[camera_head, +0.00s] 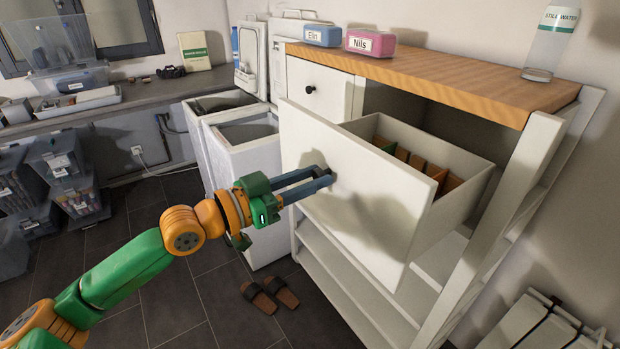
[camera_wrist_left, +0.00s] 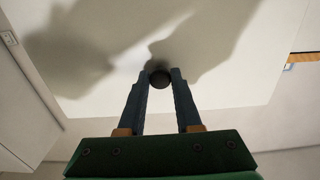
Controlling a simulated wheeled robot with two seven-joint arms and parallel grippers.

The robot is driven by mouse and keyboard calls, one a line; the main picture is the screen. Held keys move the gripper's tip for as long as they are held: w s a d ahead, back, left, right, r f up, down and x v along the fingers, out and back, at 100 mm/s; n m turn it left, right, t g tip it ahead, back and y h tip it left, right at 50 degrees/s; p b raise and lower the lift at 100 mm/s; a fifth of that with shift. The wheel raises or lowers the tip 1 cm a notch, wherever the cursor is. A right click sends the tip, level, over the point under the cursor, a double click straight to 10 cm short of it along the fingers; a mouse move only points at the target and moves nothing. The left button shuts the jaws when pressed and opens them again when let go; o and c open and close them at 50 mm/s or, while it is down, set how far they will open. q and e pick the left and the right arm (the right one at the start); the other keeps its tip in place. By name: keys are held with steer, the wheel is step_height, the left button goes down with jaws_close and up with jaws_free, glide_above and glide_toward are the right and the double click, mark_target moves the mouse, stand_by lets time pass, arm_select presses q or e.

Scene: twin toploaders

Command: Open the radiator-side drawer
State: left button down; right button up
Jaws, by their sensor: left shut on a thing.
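The radiator-side drawer (camera_head: 345,185) is the right one of two in the white cabinet, and it stands well pulled out. Its white front also fills much of the left wrist view (camera_wrist_left: 240,70). Brown and green items sit in rows inside it. My left gripper (camera_head: 328,176) is at the drawer front, and its fingers are shut on the dark round knob (camera_wrist_left: 160,78), one finger on each side. The knob is mostly hidden by the fingers in the head view. My right gripper is not in view.
The left drawer (camera_head: 318,90) is shut. A blue box (camera_head: 323,36), a pink box (camera_head: 370,43) and a bottle (camera_head: 551,45) stand on the wooden top (camera_head: 440,75). The white radiator (camera_head: 535,325) is at lower right. Sandals (camera_head: 270,296) lie on the floor.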

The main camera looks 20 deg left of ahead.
arm_select(q)
steer(key=c, duration=0.6)
jaws_free()
steer(key=b+v, duration=0.7)
steer(key=b, duration=0.4)
steer(key=shift+b, duration=0.3)
